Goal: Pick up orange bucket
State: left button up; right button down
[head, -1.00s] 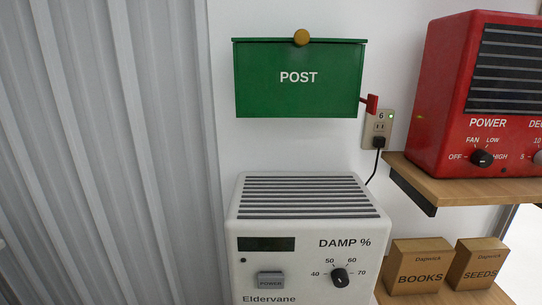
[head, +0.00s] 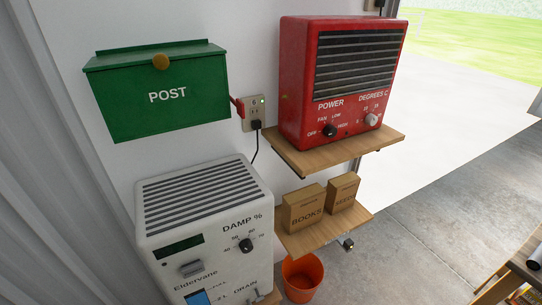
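The orange bucket (head: 302,279) shows at the bottom of the head view. It stands on the concrete floor below the lower wooden shelf, just right of the white dehumidifier. Neither of my grippers is in view.
The white dehumidifier (head: 205,225) stands left of the bucket. The lower shelf (head: 325,232) with two boxes juts out above it. A red heater (head: 335,85) sits on the upper shelf. A green post box (head: 160,95) hangs on the wall. Open floor (head: 410,225) lies to the right.

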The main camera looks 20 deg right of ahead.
aim_at(303, 276)
jog(key=z, duration=1.15)
